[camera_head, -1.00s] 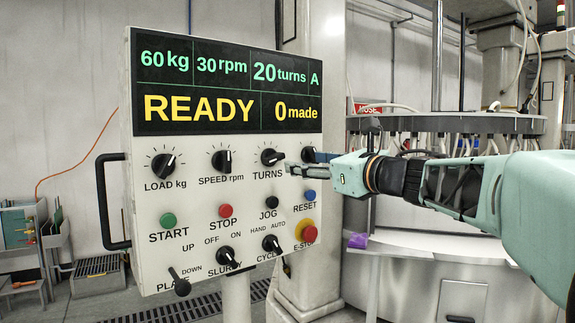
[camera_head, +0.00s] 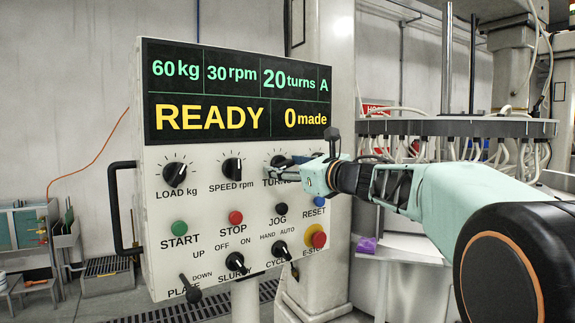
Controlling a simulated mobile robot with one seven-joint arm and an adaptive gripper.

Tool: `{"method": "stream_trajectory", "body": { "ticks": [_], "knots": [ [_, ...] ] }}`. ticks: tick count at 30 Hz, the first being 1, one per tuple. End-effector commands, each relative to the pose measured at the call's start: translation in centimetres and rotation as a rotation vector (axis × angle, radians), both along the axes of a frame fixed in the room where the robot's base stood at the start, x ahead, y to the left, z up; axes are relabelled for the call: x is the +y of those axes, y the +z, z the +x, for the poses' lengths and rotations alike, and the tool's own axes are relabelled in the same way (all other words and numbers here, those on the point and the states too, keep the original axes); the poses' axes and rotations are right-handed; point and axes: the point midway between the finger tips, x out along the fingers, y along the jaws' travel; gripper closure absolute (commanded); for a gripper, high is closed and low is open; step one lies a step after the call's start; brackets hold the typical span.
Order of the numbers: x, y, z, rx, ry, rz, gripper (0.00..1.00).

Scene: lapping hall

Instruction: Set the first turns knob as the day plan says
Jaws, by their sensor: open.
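A white control panel (camera_head: 205,262) stands in front of me on a post. Its display (camera_head: 236,92) reads 60 kg, 30 rpm, 20 turns, A, READY and 0 made. The black TURNS knob (camera_head: 278,160) is in the top row at the right, partly covered by my gripper. Its pointer cannot be made out clearly. My gripper (camera_head: 284,172) is open, with its fingers at the TURNS knob. I cannot tell whether they touch it. No day plan is in view.
The LOAD knob (camera_head: 174,174) and SPEED knob (camera_head: 232,169) are to the left. START (camera_head: 180,228), STOP (camera_head: 236,217), JOG (camera_head: 281,209), RESET (camera_head: 320,201) and the red E-STOP (camera_head: 318,239) are below. A handle (camera_head: 117,215) juts from the left side.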

Motion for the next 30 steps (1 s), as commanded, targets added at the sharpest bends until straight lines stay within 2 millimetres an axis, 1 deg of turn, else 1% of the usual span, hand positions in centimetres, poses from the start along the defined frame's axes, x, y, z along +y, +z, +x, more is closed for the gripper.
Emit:
{"method": "stream_trajectory", "body": {
  "ticks": [7,18,19,26,30],
  "knots": [
    [0.04,-0.01,0.03,0.0,0.0,0.0,0.45],
    [0.02,-0.01,0.02,0.0,0.0,0.0,0.86],
    [0.02,-0.02,0.02,0.0,0.0,0.0,0.87],
    [0.03,0.0,0.02,0.014,0.0,0.017,0.87],
    [0.03,0.03,0.01,0.047,0.001,0.056,0.87]
  ]
}}
